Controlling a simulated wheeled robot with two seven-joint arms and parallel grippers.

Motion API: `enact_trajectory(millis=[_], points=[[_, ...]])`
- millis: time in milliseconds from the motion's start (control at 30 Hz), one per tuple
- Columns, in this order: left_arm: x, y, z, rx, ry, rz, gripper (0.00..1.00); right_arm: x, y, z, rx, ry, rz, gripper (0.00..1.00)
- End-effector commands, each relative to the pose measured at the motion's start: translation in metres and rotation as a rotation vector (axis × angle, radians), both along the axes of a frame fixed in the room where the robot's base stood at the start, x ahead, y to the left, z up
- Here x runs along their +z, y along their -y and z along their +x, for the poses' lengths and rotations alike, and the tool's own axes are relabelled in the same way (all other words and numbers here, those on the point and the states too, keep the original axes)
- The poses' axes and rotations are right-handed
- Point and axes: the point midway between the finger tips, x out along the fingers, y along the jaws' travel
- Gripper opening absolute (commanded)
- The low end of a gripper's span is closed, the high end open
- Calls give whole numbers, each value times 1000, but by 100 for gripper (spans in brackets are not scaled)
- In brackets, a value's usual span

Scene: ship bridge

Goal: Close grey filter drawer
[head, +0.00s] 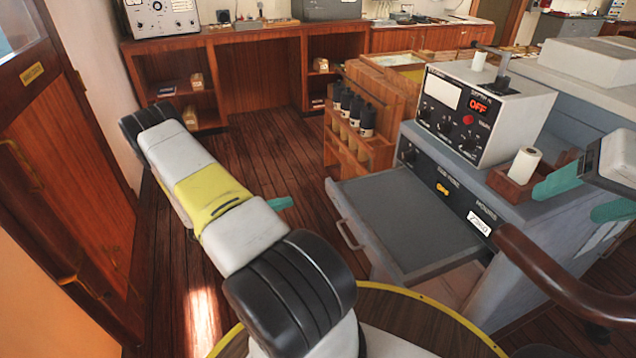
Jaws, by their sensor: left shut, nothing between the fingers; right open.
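The grey filter drawer (405,212) stands pulled out of the grey cabinet (545,262), toward the left of the view. Its top looks flat and grey, and a metal handle (346,234) is on its left-facing front. My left gripper (281,203) is mostly hidden behind my own arm; only a teal fingertip shows, left of the drawer and apart from its handle. It is shut and empty. My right gripper (572,203) is open at the right edge, its teal fingers apart near the cabinet top, with nothing seen between them.
A control box (480,118) with a red OFF display and a white roll (524,165) in a wooden holder stand on the cabinet. A brown curved rail (560,280) runs in front at the right. A wooden rack (361,140) stands behind the drawer. Wooden floor lies left of the drawer.

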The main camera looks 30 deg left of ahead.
Motion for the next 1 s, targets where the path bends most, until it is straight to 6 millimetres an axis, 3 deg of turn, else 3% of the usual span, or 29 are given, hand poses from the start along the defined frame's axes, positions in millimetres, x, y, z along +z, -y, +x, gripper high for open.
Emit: enact_trajectory(millis=[500, 700, 1000], points=[[0, 67, 77, -4, -1, 1, 0, 0, 0, 0, 0, 0, 0, 69], [0, 77, 89, -3, -2, 3, 0, 0, 0, 0, 0, 0, 0, 69], [0, 78, 91, -2, -2, 3, 0, 0, 0, 0, 0, 0, 0, 69]])
